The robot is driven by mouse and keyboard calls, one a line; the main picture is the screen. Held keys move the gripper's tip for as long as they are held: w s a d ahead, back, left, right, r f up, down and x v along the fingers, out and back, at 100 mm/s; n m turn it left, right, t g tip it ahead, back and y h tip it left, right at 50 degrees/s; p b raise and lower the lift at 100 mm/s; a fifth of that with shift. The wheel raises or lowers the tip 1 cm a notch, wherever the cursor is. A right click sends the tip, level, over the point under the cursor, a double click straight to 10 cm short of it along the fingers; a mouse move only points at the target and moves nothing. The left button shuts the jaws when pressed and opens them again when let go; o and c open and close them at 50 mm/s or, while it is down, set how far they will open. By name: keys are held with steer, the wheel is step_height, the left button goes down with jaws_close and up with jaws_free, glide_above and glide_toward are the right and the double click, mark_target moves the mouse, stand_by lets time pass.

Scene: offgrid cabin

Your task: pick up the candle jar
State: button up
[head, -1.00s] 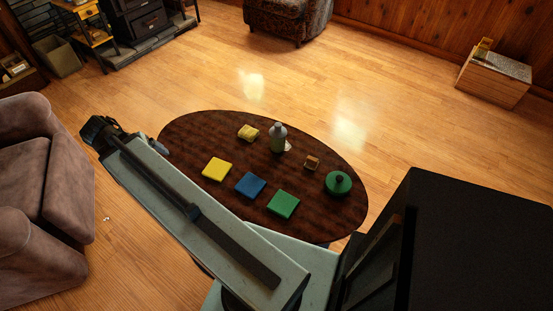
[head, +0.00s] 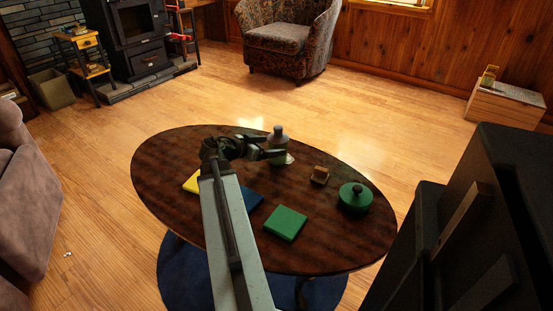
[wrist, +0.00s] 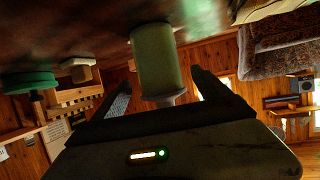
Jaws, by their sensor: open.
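A pale green cylindrical jar with a grey top (head: 279,132) stands upright on the dark oval table (head: 345,240). It looks like the candle jar, though no label is readable. My gripper (head: 276,147) is open at the jar, reaching in from the left. In the wrist view, which is upside down, the jar (wrist: 155,58) shows between my two spread fingers (wrist: 160,84), with a visible gap to each. In the head view my fingers hide part of the jar's body.
Green (head: 286,223), blue (head: 252,198) and yellow (head: 192,183) squares lie nearer, the last two partly behind my arm. A small white thing (head: 290,158) is beside the jar.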

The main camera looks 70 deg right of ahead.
steer(key=b+x, duration=0.2)
steer(key=x, duration=0.5)
steer(key=shift+d, duration=0.2)
steer(key=shift+r, duration=0.1)
steer(key=c, duration=1.1)
